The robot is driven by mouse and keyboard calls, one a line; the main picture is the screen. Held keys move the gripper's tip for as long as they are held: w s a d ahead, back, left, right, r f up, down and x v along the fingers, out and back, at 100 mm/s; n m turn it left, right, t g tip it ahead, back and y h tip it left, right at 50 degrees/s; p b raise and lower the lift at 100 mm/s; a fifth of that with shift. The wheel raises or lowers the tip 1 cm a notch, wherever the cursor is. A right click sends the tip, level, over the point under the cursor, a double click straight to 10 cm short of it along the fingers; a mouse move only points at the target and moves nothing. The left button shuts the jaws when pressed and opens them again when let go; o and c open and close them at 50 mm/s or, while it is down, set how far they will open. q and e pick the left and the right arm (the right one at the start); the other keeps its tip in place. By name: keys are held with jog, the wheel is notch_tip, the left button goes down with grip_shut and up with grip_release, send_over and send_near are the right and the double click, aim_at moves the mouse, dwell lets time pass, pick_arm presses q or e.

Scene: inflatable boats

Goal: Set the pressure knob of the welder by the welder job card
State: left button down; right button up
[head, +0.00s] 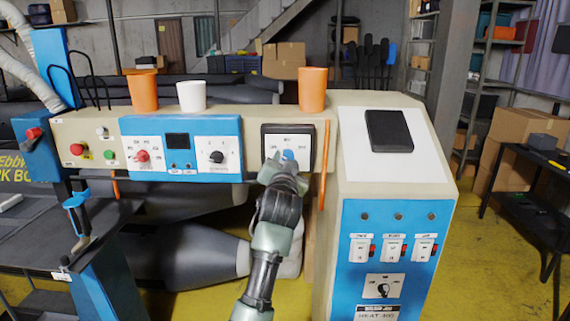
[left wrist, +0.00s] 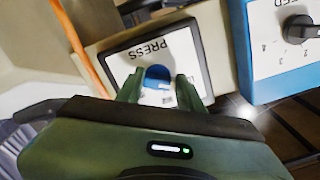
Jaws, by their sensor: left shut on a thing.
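The pressure knob (head: 288,154) is blue and sits on a white plate with a dark frame (head: 264,146) on the welder's beige front beam (head: 255,117). My left gripper (head: 285,165) reaches up to it from below in the head view. In the left wrist view the blue knob (left wrist: 157,74) stands between the two green fingers of my left gripper (left wrist: 158,88), which is shut on it. The plate there reads "PRESS" (left wrist: 150,49), upside down. The fingers hide part of the dial, so the knob's setting cannot be read. I cannot make out a job card. My right gripper is not in view.
An orange rod (head: 324,165) stands just right of the pressure plate. A speed dial (head: 217,157) is on the blue panel to the left. Orange cups (head: 312,89) and a white cup (head: 191,96) stand on top. A control cabinet (head: 385,220) stands to the right.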

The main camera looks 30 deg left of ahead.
pick_arm(q)
jog(key=shift+f, duration=0.1)
jog(key=c, duration=0.9)
grip_release()
jog(key=b+v, duration=0.2)
jog(key=v, duration=0.5)
jog(key=shift+s+d, duration=0.25)
jog(key=shift+s, duration=0.1)
